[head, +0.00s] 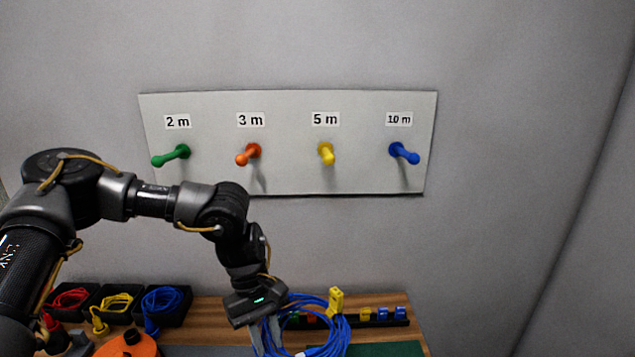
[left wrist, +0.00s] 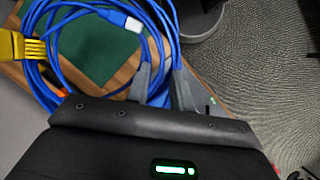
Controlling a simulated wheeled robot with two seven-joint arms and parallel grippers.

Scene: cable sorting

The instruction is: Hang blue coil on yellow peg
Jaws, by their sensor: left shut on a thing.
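The blue coil (head: 341,328) is a loose bundle of blue cable loops over the wooden table at the bottom of the head view. My left gripper (head: 266,342) points down at the coil's left side and is shut on it. In the left wrist view the coil (left wrist: 62,72) spreads to the left, with blue strands at the fingers (left wrist: 162,92) and a pale plug on it. Whether the coil still touches the table is unclear. The yellow peg (head: 326,154) sticks out of the white board under the "5 m" label, bare, well above the gripper. My right gripper is not in view.
Green (head: 171,155), orange (head: 248,154) and blue (head: 404,153) pegs share the white board (head: 290,180). Black bins with red, yellow and blue cables stand at left. A yellow connector (head: 336,300) stands by the coil. A green mat (head: 392,350) lies at right.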

